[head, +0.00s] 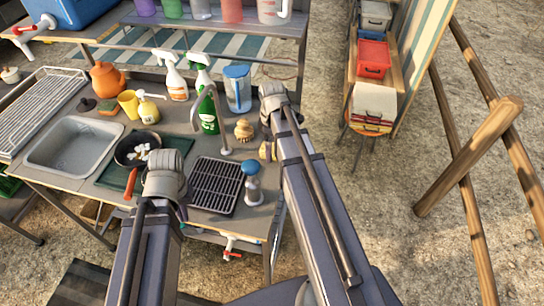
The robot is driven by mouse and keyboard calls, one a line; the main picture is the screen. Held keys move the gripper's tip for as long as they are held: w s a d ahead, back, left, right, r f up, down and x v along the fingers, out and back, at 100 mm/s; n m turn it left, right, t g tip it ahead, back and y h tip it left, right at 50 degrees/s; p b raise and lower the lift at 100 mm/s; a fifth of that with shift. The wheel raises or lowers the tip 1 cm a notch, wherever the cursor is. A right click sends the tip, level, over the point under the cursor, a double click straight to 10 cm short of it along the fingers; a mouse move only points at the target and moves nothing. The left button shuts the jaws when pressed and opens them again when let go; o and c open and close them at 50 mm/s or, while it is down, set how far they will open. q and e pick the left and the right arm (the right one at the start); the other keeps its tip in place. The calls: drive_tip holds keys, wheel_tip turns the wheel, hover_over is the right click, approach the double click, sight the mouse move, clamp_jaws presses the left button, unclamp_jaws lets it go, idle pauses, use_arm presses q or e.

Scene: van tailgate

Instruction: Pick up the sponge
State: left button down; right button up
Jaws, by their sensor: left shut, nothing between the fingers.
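A small block with a green top and a brownish-orange side, which looks like the sponge (108,107), lies on the counter behind the grey sink basin (62,155). It sits between a dark lid-like piece and a yellow cup. My left gripper (166,178) is over the front of the counter, by the frying pan, to the right of and nearer than the sponge. It is shut and empty, its fingers mostly hidden by the wrist. My right arm reaches over the counter's right end, and its fingers are hidden.
A frying pan (137,148) with white pieces lies right of the sink. An orange kettle (107,79), yellow cup (128,104) and yellow pump bottle (149,110) stand close to the sponge. Spray bottles (172,78) and a tap are farther right. A black rack (216,184) lies in front.

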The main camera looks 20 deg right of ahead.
drive_tip(key=shift+f, duration=0.15)
drive_tip(key=c, duration=1.5)
wheel_tip(320, 180, up, 10)
drive_tip(key=p, duration=1)
drive_tip(key=o, duration=1)
drive_tip(key=shift+c, duration=0.2)
drive_tip(key=c, duration=0.7)
